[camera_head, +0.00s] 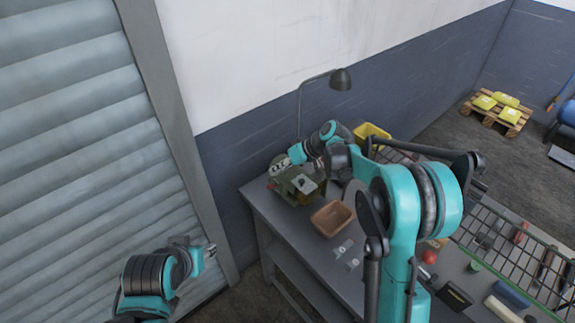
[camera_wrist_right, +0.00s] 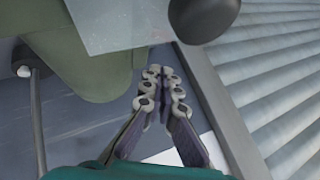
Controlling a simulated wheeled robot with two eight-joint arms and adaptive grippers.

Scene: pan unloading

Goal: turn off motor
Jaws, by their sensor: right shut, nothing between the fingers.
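A green motor-driven machine (camera_head: 300,192) stands at the far left end of the workbench. My right gripper (camera_head: 296,154) is shut and empty at the top of the machine, partly hidden by its own wrist. In the right wrist view the gripper's fingers (camera_wrist_right: 160,85) are together beside the machine's green body (camera_wrist_right: 85,85). A clear plate (camera_wrist_right: 120,28) and a dark rounded part (camera_wrist_right: 203,15) are just beyond the fingertips. I cannot tell whether the fingers touch the machine. No switch can be made out. My left gripper (camera_head: 211,249) is away from the bench, by the shutter, too small to read.
The workbench (camera_head: 262,205) carries a brown bin (camera_head: 332,218), a yellow bin (camera_head: 372,133), a desk lamp (camera_head: 341,79) and a wire rack (camera_head: 500,235) with tools. A ribbed shutter (camera_head: 75,130) rises at the left. A pallet (camera_head: 497,113) lies at the far right.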

